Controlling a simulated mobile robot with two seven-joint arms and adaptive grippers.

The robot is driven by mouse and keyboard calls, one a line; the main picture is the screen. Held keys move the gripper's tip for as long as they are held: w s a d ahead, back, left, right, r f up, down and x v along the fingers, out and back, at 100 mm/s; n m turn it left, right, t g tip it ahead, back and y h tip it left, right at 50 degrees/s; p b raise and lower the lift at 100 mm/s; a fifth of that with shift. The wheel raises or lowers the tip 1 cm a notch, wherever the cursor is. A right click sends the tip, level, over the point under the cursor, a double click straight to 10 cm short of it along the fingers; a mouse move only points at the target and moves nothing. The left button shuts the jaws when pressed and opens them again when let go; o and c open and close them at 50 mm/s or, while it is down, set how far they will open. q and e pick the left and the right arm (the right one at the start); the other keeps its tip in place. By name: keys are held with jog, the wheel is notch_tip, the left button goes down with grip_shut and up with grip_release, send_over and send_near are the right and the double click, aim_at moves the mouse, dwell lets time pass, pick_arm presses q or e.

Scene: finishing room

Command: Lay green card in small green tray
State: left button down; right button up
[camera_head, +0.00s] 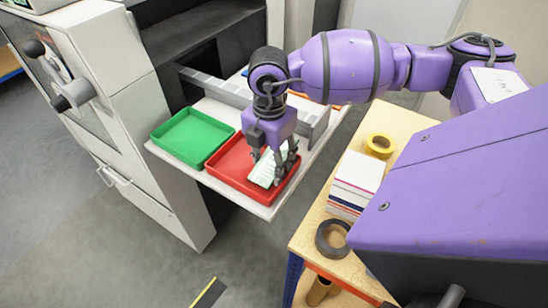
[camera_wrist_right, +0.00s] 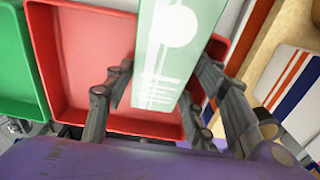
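The green card (camera_head: 262,172) is pale green with white print and is tilted over the red tray. In the right wrist view the card (camera_wrist_right: 165,60) sits between the two sides of my right gripper (camera_wrist_right: 168,62), whose fingertips meet its long edges. My right gripper (camera_head: 273,168) points down over the red tray. The small green tray (camera_head: 193,136) lies to the left of the red tray and looks empty. A part of it shows in the wrist view (camera_wrist_right: 14,70). Whether the card touches the red tray's floor is unclear. My left gripper is out of view.
The red tray (camera_head: 229,165) stands beside the green one on a pale shelf (camera_head: 265,210). A grey divided rack (camera_head: 222,88) stands behind. A wooden bench (camera_head: 312,225) at right holds a card stack (camera_head: 358,172), a yellow tape roll (camera_head: 380,146) and a dark roll (camera_head: 332,239).

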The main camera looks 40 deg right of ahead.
jog(key=c, duration=0.5)
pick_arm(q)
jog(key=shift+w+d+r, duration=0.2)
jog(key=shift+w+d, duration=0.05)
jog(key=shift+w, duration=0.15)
